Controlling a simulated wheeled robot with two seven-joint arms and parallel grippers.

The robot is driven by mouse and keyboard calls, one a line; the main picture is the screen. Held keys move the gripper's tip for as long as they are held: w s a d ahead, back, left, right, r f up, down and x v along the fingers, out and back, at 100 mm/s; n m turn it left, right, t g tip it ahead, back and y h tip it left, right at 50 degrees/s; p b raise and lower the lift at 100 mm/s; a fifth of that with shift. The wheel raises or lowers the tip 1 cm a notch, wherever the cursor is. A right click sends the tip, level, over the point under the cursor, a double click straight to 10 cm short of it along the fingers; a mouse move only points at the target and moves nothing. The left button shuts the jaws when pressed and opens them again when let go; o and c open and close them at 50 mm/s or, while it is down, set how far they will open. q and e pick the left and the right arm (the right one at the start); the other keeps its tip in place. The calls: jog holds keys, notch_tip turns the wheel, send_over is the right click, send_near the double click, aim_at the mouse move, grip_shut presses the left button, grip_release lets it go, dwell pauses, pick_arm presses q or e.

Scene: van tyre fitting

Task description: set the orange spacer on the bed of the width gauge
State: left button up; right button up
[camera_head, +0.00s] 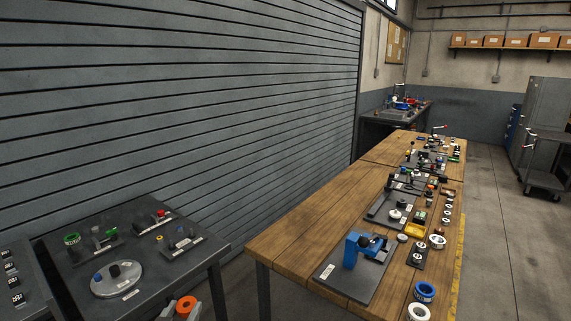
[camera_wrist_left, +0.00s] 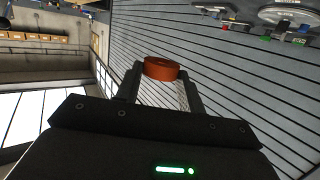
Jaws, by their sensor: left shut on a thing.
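The orange spacer (camera_head: 186,306) is a thick ring at the lower edge of the head view, held clear of any table. My left gripper (camera_head: 180,313) is shut on it, a finger on either side. In the left wrist view the spacer (camera_wrist_left: 161,69) sits between the fingertips of the left gripper (camera_wrist_left: 163,82). My right gripper is out of view. I cannot tell surely which fixture is the width gauge; a blue frame on a dark plate (camera_head: 354,277) and a dark fixture behind it (camera_head: 388,208) stand on the wooden bench.
A dark table (camera_head: 190,222) at left carries a round grey plate (camera_head: 117,279) and small fixtures. The wooden bench (camera_head: 290,243) at right holds blue and white rings near its right edge. Floor shows between the tables. A grey shutter wall runs behind them.

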pick_arm(q)
jog(key=shift+w+a+r, duration=0.1)
jog(key=shift+a, duration=0.15)
jog(key=w+a+f+n+y, duration=0.1)
jog(key=w+a+n+y, duration=0.1)
jog(key=a, duration=1.2)
jog(key=w+a+f+n+g+y, duration=0.1)
jog(key=w+a+f+n+y, duration=0.1)
jog(key=a, duration=1.2)
jog(key=shift+w+y, duration=0.9)
jog(key=shift+y, duration=0.1)
jog(key=shift+f, duration=0.1)
